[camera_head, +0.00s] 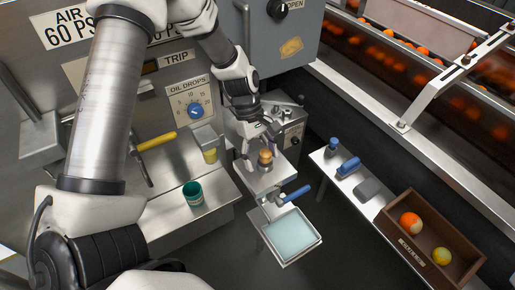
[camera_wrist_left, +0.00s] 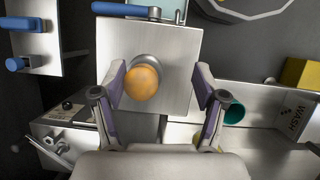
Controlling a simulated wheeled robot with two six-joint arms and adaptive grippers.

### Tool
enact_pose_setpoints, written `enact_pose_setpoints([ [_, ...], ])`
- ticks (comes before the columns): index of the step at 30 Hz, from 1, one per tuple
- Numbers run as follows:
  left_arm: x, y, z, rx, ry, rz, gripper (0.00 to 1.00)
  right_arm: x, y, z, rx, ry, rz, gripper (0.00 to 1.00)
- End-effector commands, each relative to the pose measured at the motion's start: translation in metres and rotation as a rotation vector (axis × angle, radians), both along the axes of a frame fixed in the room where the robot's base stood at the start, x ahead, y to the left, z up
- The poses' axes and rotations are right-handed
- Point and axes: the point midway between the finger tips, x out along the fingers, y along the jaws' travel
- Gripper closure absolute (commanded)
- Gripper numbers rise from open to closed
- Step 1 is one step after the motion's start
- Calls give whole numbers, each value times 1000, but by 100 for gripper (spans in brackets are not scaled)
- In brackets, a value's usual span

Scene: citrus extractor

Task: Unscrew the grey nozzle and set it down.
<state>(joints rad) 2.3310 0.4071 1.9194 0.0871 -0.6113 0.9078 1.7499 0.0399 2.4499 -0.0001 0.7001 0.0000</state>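An orange round piece (camera_head: 265,155) sits on top of a grey round fitting on a bare metal plate (camera_head: 262,180). In the left wrist view the orange piece (camera_wrist_left: 141,83) hides most of the grey fitting (camera_wrist_left: 148,61), whose rim shows behind it. I cannot tell for sure whether this fitting is the grey nozzle. My left gripper (camera_head: 263,143) is right above the plate, pointing down. In the left wrist view its fingers (camera_wrist_left: 160,85) are spread on either side of the orange piece, with gaps on both sides, and hold nothing. My right gripper is not in view.
A blue-handled lever (camera_head: 294,194) and a pale blue tray (camera_head: 290,240) lie in front of the plate. A teal cup (camera_head: 193,194) stands on the steel ledge to the left. At right, a shelf holds a blue brush (camera_head: 348,166), a grey block (camera_head: 367,189) and a fruit crate (camera_head: 399,236).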

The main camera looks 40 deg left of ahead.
Motion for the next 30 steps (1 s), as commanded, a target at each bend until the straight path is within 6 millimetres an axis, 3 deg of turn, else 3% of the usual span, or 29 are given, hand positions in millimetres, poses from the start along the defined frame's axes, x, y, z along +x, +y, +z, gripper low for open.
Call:
enact_pose_setpoints([
  [1, 10, 2, 9, 11, -23, -6, 48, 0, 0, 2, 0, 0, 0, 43],
  [4, 9, 2, 9, 9, -23, 50, 50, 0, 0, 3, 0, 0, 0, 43],
  [5, 9, 2, 9, 8, -23, 102, 55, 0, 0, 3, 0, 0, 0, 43],
  [7, 9, 2, 10, 3, -22, 276, 79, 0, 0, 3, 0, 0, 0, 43],
  [8, 9, 2, 10, 2, -21, 364, 82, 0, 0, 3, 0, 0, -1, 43],
  [9, 9, 2, 9, 1, -21, 477, 80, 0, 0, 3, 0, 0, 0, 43],
  [10, 10, 3, 9, 4, -22, 461, 49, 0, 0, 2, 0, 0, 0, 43],
  [12, 10, 3, 8, 5, -20, 456, 31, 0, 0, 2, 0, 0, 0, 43],
  [23, 8, 4, 11, 2, -16, 451, 31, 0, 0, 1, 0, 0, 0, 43],
  [30, 8, 21, 52, 0, -20, 452, 31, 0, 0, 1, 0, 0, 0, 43],
])
